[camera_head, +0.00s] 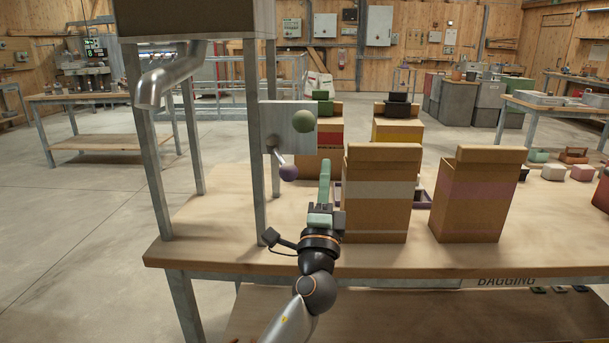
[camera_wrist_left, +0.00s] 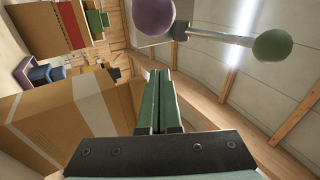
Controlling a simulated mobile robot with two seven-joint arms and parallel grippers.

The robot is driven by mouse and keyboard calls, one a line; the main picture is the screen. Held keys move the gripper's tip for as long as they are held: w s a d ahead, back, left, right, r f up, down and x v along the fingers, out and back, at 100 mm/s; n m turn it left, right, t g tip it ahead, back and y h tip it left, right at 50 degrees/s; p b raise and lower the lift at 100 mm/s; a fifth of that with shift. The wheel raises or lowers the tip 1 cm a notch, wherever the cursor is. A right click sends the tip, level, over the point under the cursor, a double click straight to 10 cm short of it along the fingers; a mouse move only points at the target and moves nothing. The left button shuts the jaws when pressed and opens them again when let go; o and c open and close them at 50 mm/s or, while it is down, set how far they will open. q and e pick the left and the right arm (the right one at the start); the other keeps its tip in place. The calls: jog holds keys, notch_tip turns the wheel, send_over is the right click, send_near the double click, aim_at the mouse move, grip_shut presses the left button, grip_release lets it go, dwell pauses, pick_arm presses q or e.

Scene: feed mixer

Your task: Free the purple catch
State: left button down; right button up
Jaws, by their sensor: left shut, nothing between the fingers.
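The purple catch shows as a round purple knob (camera_head: 289,172) on a short metal stem, low on a grey plate (camera_head: 286,126) fixed to the frame's post. A green ball (camera_head: 303,121) sits above it on the same plate. In the left wrist view the purple knob (camera_wrist_left: 153,16) is at the top, and the green ball (camera_wrist_left: 272,44) is right of it with a metal rod between. My left gripper (camera_head: 325,168) has green fingers pointing up, shut and empty, just right of the purple knob and apart from it. Its fingers also show in the wrist view (camera_wrist_left: 159,74).
A brown bag with a pale band (camera_head: 380,195) stands close right of my gripper, and a bag with a pink band (camera_head: 475,197) is further right. A metal spout (camera_head: 170,75) and frame posts stand left. The wooden bench top (camera_head: 215,245) is clear at front left.

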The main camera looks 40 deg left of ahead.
aim_at(282, 161)
pick_arm(q)
jog(key=shift+s+a+f, duration=0.2)
jog(key=shift+s+a, duration=0.5)
jog(key=shift+a, duration=0.05)
jog(key=shift+s+a+f, duration=0.2)
jog(key=shift+s+a, duration=0.45)
jog(key=shift+a, duration=0.1)
pick_arm(e)
jog(key=shift+s+a+f+g, duration=0.1)
jog(key=shift+s+f+g, duration=0.5)
jog(key=shift+s+f, duration=0.3)
pick_arm(q)
jog(key=shift+s+a+f+m+t+h+p, duration=0.1)
jog(key=shift+s+m+t+h+p, duration=0.2)
jog(key=shift+m+h, duration=0.55)
pick_arm(e)
jog(key=shift+s+f, duration=0.25)
jog(key=shift+s, duration=0.15)
pick_arm(q)
jog(key=shift+h, duration=0.35)
